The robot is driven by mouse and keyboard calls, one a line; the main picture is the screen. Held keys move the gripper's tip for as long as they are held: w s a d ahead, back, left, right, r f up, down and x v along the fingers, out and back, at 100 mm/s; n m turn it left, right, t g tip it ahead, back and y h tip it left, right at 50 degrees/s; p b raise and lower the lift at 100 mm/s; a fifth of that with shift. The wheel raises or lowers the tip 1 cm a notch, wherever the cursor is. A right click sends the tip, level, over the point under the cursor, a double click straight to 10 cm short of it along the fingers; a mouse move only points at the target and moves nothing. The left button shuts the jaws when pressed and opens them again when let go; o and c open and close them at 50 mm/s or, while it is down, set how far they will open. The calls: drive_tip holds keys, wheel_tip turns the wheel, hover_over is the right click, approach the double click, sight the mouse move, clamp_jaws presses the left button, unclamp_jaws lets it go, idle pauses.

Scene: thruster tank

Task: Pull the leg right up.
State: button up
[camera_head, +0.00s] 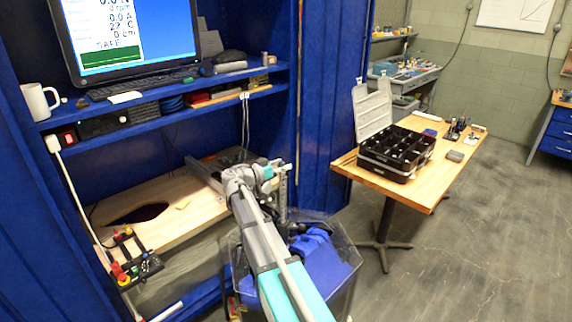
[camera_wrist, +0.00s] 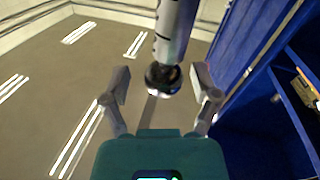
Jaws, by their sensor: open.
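In the wrist view a light grey tube with dark marks, which looks like the leg (camera_wrist: 168,40), comes in from the top edge. It ends in a black round knob (camera_wrist: 163,79) between my fingers. My gripper (camera_wrist: 160,77) is open, with one finger on each side of the knob and a gap visible on both sides. In the head view my gripper (camera_head: 268,172) is at the right front of the wooden tank top, beside a grey upright post (camera_head: 283,190). My arm hides part of that area, and the gripper's fingers are hard to make out there.
The wooden top (camera_head: 170,208) has a dark opening and sits in a blue cabinet under a shelf (camera_head: 160,110). A control box with a red button (camera_head: 135,260) is at its front left. A table (camera_head: 440,182) with a black organiser case (camera_head: 396,152) stands to the right.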

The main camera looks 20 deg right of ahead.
drive_tip(key=shift+a, duration=0.1)
drive_tip(key=s+a, duration=0.1)
drive_tip(key=a, duration=1)
drive_tip(key=shift+s+a, duration=0.4)
drive_tip(key=shift+s+f, duration=0.1)
drive_tip(key=s+f+n+g+y, duration=0.2)
drive_tip(key=s+f+n+y, duration=0.5)
drive_tip(key=s+f, duration=0.5)
drive_tip(key=s+a+f+n+y, duration=0.3)
drive_tip(key=s+a+y, duration=0.1)
drive_tip(key=s+y, duration=0.1)
drive_tip(key=s+a+f+n+y, duration=0.3)
drive_tip(key=s+a+n+y, duration=0.1)
drive_tip(key=s, duration=0.3)
drive_tip(key=shift+s+a+f+g+y, duration=0.2)
drive_tip(key=shift+a+g+y, duration=0.3)
drive_tip(key=shift+y, duration=0.4)
drive_tip(key=shift+w, duration=0.1)
idle(1.6)
